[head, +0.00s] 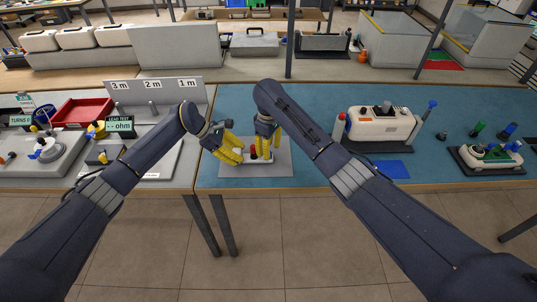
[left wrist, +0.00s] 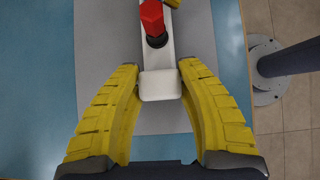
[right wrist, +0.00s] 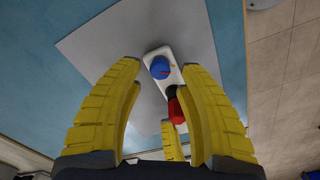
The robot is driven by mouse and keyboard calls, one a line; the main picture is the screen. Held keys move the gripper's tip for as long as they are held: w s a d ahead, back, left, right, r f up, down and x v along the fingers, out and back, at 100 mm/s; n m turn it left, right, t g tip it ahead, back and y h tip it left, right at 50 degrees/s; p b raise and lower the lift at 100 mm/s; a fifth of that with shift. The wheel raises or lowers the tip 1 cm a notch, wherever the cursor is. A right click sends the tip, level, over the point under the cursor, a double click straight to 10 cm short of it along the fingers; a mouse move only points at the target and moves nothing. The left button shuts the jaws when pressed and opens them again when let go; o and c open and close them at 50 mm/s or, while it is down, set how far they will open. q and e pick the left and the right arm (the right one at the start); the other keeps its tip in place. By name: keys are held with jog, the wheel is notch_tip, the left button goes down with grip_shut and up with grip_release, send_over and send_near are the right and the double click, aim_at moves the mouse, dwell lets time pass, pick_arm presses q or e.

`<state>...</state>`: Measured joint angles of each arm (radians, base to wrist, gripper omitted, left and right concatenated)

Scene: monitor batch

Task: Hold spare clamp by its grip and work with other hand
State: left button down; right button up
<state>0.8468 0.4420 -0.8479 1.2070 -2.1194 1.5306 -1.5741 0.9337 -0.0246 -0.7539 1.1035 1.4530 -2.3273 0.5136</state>
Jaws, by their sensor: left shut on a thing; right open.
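The spare clamp (head: 262,160) is a small white bar with a red knob (left wrist: 152,18) and, in the right wrist view, a blue knob (right wrist: 160,68). It is over a grey mat (head: 283,171); I cannot tell whether it touches the mat. My left gripper (head: 240,157) is shut on the clamp's white end block (left wrist: 160,85). My right gripper (head: 265,142) is open above the clamp; in the right wrist view the blue knob lies beyond and between its fingertips. My fingers hide part of the clamp in the head view.
On the blue table, a white machine (head: 380,124) stands to the right, with a blue pad (head: 391,169) before it and another knobbed device (head: 490,156) at far right. A grey panel (head: 150,88) with length marks, a test station and a red tray (head: 83,111) are on the left.

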jog(key=shift+f, duration=0.1)
jog(key=shift+f, duration=1.1)
grip_shut()
